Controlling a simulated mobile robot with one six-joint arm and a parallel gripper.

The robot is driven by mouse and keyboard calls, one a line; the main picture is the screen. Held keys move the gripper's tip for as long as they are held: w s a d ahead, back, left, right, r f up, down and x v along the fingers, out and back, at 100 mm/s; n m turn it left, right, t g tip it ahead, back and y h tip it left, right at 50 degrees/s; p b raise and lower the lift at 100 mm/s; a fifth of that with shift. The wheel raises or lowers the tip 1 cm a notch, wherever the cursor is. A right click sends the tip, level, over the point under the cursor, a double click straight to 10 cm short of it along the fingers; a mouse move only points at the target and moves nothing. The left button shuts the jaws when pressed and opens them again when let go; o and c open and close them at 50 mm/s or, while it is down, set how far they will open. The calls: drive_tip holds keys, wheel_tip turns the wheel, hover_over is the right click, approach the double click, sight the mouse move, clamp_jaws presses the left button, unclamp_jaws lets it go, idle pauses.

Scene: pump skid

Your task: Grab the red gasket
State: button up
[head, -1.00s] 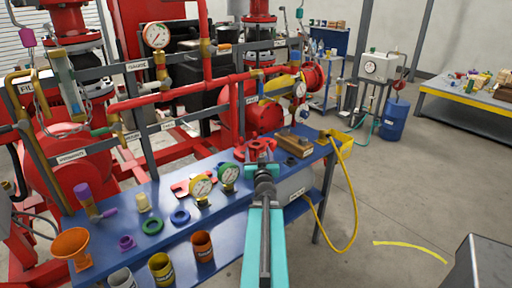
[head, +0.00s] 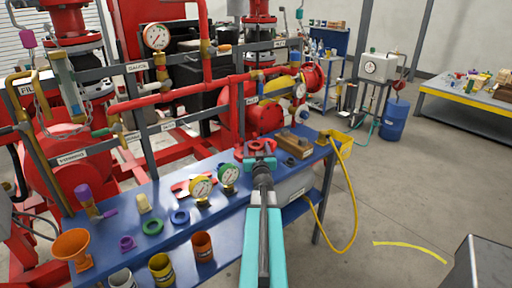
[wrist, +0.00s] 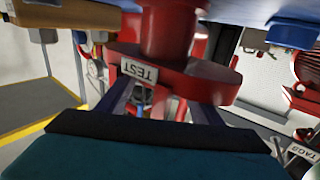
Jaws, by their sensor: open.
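I cannot single out a red gasket for certain. A red fixture (head: 248,147) stands on the blue bench at its far right part. In the wrist view a red body with a "TEST" label (wrist: 172,78) fills the middle, close up. My gripper (head: 259,156) is in front of the red fixture in the head view and hides part of it. In the wrist view my gripper (wrist: 163,106) has its dark fingers apart, with red parts showing between them. I cannot tell whether they touch. A flat red piece (head: 180,188) lies behind the yellow gauge, partly hidden.
A wooden block (head: 295,144) stands right of my gripper. Red pipework (head: 170,95) rises behind the bench.

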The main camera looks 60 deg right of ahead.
idle(0.4)
drive_tip(key=c, duration=0.7)
drive_tip(key=shift+r, duration=0.2)
